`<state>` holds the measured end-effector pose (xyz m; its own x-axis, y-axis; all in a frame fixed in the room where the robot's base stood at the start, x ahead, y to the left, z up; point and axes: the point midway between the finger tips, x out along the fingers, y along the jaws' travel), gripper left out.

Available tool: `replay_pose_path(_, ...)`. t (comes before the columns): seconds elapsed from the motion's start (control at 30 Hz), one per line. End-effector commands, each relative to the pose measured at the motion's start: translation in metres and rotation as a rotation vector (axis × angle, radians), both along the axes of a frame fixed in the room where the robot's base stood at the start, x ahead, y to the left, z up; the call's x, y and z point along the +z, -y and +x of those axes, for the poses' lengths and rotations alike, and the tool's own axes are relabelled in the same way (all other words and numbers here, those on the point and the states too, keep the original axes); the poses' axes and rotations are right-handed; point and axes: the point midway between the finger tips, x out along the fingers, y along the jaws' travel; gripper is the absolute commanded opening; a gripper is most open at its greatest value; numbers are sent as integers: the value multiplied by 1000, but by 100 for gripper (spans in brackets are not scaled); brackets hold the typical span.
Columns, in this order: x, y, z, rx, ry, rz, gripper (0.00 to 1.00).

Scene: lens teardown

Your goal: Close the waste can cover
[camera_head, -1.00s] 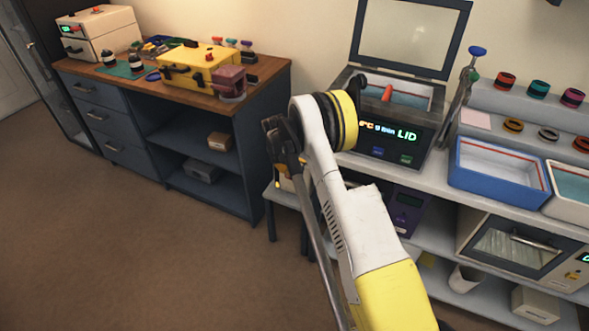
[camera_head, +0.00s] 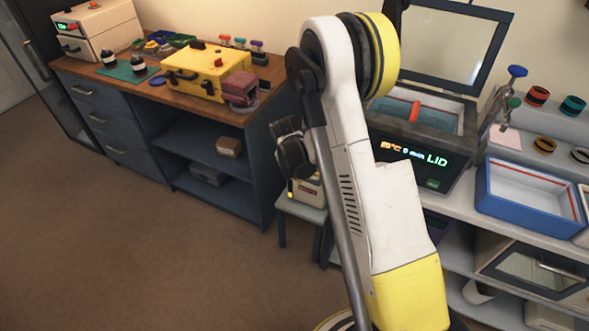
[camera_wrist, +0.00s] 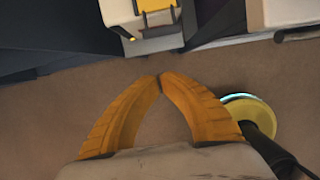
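I cannot make out a waste can or its cover for certain in either view. My gripper (camera_wrist: 160,80) shows in the wrist view with its two orange fingers angled inward and their tips meeting. Nothing is held between them. It points over brown floor, below a white box with a yellow handle (camera_wrist: 140,14). In the head view a similar white box (camera_head: 306,189) sits on a small stool, partly hidden by my arm. A whitish cup-like container (camera_head: 478,292) is on the right lower shelf; I cannot tell whether it is the can.
A wooden-topped workbench (camera_head: 150,88) with a yellow case (camera_head: 193,72) stands at the left. At the right, a bench holds an open-lidded machine (camera_head: 425,140) and a blue tray (camera_head: 528,213). The floor (camera_head: 130,250) at the lower left is clear.

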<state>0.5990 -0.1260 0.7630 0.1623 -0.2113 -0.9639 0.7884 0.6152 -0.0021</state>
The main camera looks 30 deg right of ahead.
Motion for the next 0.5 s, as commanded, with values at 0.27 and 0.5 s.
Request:
replay_pose_path(0.27, -50, 10, 8, -1, 0, 0, 0)
replay_pose_path(0.5, -99, 21, 17, -1, 0, 0, 0)
